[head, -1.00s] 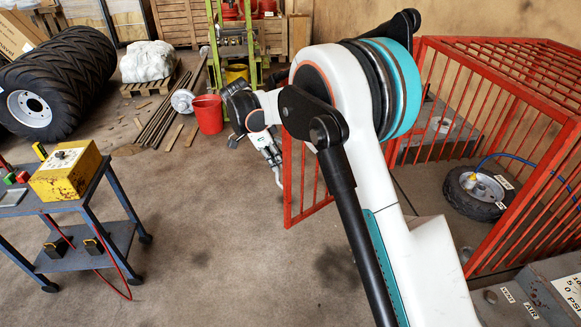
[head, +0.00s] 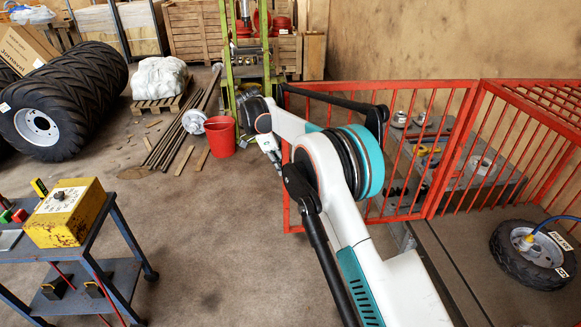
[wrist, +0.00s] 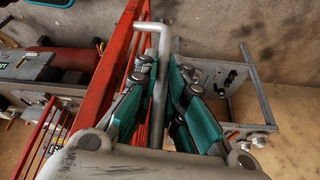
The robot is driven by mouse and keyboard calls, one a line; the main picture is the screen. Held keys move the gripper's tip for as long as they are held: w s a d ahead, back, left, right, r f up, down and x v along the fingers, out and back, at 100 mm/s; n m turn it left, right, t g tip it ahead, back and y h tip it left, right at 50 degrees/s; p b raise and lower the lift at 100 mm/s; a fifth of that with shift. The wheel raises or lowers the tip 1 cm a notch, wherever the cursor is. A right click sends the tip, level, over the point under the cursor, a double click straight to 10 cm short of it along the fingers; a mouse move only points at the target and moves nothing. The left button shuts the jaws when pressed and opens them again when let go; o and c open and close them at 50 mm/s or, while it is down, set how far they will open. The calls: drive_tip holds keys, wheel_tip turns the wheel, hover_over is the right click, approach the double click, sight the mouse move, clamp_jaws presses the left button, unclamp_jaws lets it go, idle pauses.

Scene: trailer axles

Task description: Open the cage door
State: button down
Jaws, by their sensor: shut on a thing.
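The cage door (head: 286,190) is a red barred panel. In the head view it stands swung out to the left of the red cage (head: 530,112), partly hidden behind my arm. My gripper (head: 270,150) is at the door's free left edge; its fingers are hard to make out there. In the wrist view my gripper (wrist: 161,66) has its teal-padded fingers on both sides of a grey bent handle (wrist: 161,90), shut on it. The door's red frame (wrist: 108,85) runs just left of the handle.
A tyre (head: 508,262) with a blue hose lies on the cage floor at right. A cart with a yellow box (head: 64,212) stands at left. A red bucket (head: 220,137), long bars and large tyres (head: 80,95) are farther back. Open floor lies between cart and door.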

drive_tip(key=shift+w, duration=0.55)
drive_tip(key=c, duration=1.9)
unclamp_jaws()
drive_tip(key=shift+d, duration=0.15)
drive_tip(key=shift+r, duration=0.1)
drive_tip(key=v, duration=1.1)
drive_tip(key=shift+w+a+r, duration=0.1)
drive_tip(key=shift+a+r, duration=0.2)
